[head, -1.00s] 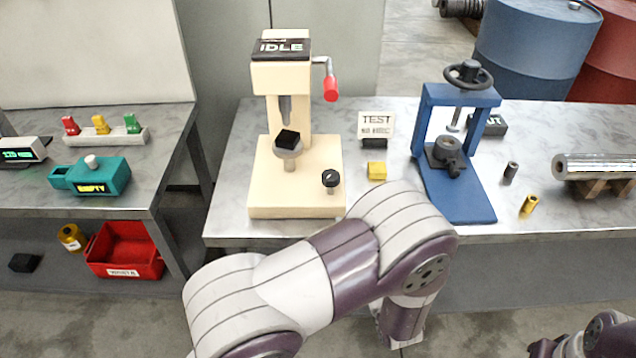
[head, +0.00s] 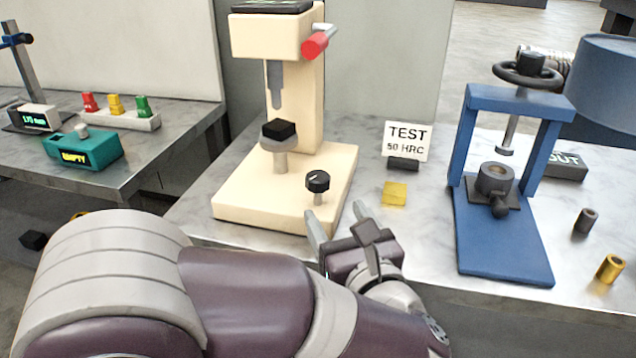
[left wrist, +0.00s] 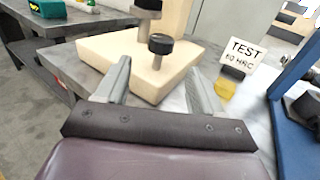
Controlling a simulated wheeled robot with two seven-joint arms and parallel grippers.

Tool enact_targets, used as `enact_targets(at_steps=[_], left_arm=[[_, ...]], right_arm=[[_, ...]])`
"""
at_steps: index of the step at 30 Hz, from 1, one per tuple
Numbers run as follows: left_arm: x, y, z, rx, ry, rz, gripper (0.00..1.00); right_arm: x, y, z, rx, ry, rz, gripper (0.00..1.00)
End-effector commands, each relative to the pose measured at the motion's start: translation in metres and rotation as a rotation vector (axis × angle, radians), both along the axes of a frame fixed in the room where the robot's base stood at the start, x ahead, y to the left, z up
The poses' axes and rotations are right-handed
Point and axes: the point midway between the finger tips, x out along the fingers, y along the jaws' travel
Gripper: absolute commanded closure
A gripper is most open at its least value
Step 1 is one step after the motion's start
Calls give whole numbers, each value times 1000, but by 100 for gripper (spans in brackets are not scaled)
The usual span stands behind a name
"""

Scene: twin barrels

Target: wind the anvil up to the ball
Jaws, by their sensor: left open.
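The cream tester (head: 325,105) stands on the marble-topped bench. A grey indenter (head: 275,88) points down from its head; any ball at its tip is too small to make out. Below, the grey anvil (head: 281,158) carries a black block (head: 279,130), with a clear gap under the indenter. A black knob (head: 318,181) with a white mark stands at the base's front right; it also shows in the left wrist view (left wrist: 160,44). My left gripper (head: 336,213) is open and empty just in front of the knob, its fingers pointing towards it, apart from it. My right gripper is out of view.
A red-handled lever (head: 315,43) sticks out of the tester's head. To the right are a TEST sign (head: 407,141), a yellow block (head: 394,194) and a blue press (head: 505,235). The teal EMPTY box (head: 83,151) sits on the left bench.

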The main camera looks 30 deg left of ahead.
Motion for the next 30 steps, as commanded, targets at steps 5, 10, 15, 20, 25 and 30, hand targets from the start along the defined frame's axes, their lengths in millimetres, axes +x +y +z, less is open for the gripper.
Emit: enact_targets(at_steps=[5,10,15,20,25,30], left_arm=[[33,37,-1,2,2,10,32],[56,59,-1,3,3,4,32],[67,70,0,3,2,1,32],[69,72,0,3,3,-1,32],[69,72,0,4,2,-1,38],[69,72,0,4,2,-1,82]], right_arm=[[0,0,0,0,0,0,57],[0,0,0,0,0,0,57],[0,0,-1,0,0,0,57],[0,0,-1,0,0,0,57],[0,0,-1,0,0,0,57],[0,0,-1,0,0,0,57]])
